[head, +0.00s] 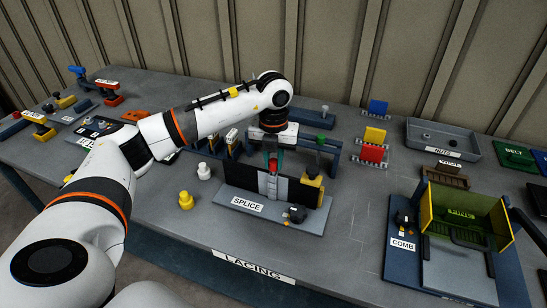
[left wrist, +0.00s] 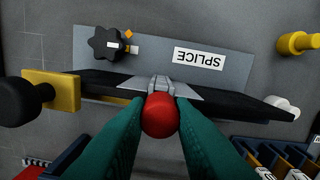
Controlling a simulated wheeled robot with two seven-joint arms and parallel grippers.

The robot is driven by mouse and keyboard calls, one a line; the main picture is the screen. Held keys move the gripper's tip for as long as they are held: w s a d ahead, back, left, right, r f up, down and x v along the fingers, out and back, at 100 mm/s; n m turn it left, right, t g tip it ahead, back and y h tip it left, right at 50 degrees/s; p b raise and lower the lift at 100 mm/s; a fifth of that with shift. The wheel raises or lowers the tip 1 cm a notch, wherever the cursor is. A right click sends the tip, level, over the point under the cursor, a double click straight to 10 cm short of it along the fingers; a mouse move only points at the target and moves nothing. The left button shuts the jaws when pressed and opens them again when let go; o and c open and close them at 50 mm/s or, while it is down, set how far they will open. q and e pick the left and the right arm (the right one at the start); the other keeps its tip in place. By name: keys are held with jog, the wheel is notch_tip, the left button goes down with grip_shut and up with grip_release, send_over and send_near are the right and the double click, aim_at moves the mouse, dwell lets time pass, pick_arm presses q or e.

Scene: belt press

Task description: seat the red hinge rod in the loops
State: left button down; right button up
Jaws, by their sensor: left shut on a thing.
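My left gripper (head: 272,160) is over the middle of the splice station (head: 283,220), above the seam between two black belt ends. In the left wrist view its teal fingers (left wrist: 160,128) are shut on the red hinge rod, whose round red head (left wrist: 160,115) shows between the fingertips. The rod's shaft is hidden behind the head. The metal loops (left wrist: 160,85) lie just beyond the head and line up with it. They also show in the head view (head: 271,187). I cannot tell whether the rod's tip is inside them. My right gripper is not in view.
The splice station carries a black knob (head: 296,214) and a yellow block (head: 310,190). Yellow (head: 186,200) and white (head: 204,171) pegs stand to its left. A comb station (head: 462,265) is at the right. Bare table lies between the splice and comb stations.

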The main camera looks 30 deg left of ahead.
pick_arm(q)
jog(key=shift+f+b, duration=0.6)
jog(key=shift+f, duration=0.25)
dwell(0.3)
jog(key=c, duration=1.2)
grip_release()
jog(key=shift+o, duration=0.2)
jog(key=shift+r+p, duration=2.45)
jog(key=shift+r, duration=1.15)
jog(key=shift+f, duration=0.1)
